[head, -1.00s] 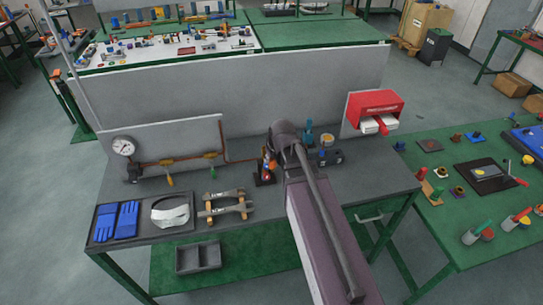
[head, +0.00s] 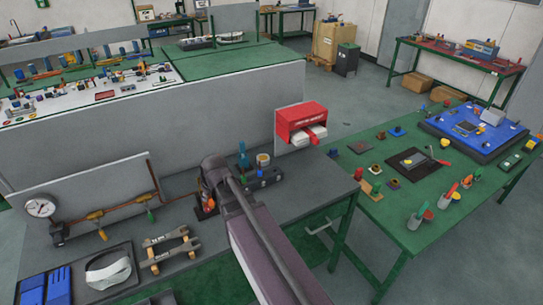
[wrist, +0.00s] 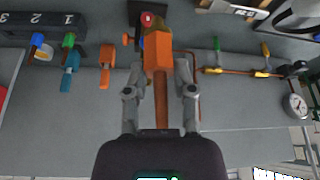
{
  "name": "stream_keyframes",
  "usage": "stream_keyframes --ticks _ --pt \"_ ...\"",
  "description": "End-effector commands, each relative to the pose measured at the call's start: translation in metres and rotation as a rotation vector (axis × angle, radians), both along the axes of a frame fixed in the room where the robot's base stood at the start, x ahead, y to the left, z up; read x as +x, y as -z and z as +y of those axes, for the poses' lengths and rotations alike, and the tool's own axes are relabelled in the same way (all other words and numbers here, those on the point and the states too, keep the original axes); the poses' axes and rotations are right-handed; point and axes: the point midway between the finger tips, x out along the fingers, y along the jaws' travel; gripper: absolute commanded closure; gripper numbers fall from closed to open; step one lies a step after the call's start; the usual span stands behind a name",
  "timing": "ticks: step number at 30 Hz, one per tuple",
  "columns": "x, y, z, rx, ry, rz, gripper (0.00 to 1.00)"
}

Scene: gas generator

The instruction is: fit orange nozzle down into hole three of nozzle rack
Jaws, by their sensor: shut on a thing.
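My gripper (wrist: 160,72) is shut on an orange nozzle (wrist: 157,52), seen in the middle of the wrist view. An orange-brown stem runs from the nozzle back between the fingers. The nozzle rack (wrist: 75,27) is the dark block at the upper left of the wrist view, apart from the held nozzle. In the head view the rack (head: 265,182) lies on the grey bench, right of my arm's end. My gripper and the held nozzle cannot be made out clearly there.
Another orange piece (wrist: 107,60) shows near the rack. A black stand (wrist: 148,12) is beyond the held nozzle. A pipe with a gauge (head: 40,208) is at left, a red dispenser (head: 301,122) at right.

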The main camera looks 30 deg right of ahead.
Motion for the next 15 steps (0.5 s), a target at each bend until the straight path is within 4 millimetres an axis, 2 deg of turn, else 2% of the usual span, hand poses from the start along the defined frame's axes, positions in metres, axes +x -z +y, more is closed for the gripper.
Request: stream_keyframes --ticks 1,6,15 --pt "0.0 0.017 0.0 0.0 0.0 0.0 1.0" --pt "0.0 0.045 0.0 0.0 0.0 0.0 1.0" --pt "0.0 0.078 0.0 0.0 0.0 0.0 1.0"
